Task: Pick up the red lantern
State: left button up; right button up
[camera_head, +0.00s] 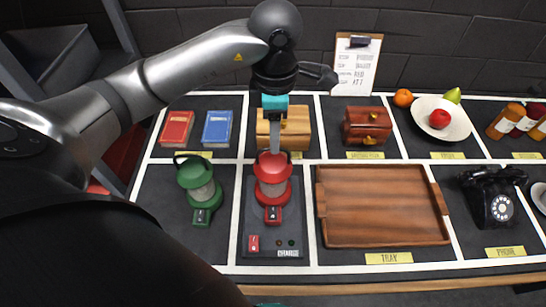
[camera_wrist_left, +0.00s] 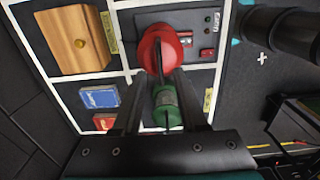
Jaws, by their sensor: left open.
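The red lantern (camera_head: 272,178) stands upright on a dark charger base in the middle of the counter. In the left wrist view the red lantern (camera_wrist_left: 160,52) is just beyond the fingertips. My left gripper (camera_head: 273,152) points down at the lantern's top from above. It is open, with its fingers (camera_wrist_left: 160,82) apart in the left wrist view. I cannot tell whether the fingers touch the lantern or its handle. A green lantern (camera_head: 199,180) stands in the compartment to the left. My right gripper is not in view.
A wooden tray (camera_head: 383,242) lies right of the charger (camera_head: 275,241). Behind are red (camera_head: 176,128) and blue books (camera_head: 217,128), a light wooden box (camera_head: 296,128) and a red-brown chest (camera_head: 367,126). A fruit plate (camera_head: 458,126) and black phone (camera_head: 490,197) are at the right.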

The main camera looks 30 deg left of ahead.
aim_at(273, 182)
pick_arm(q)
jog(key=shift+s+a+f, duration=0.1)
jog(key=shift+f, duration=2.5)
grip_shut()
jog(key=shift+r, duration=0.1)
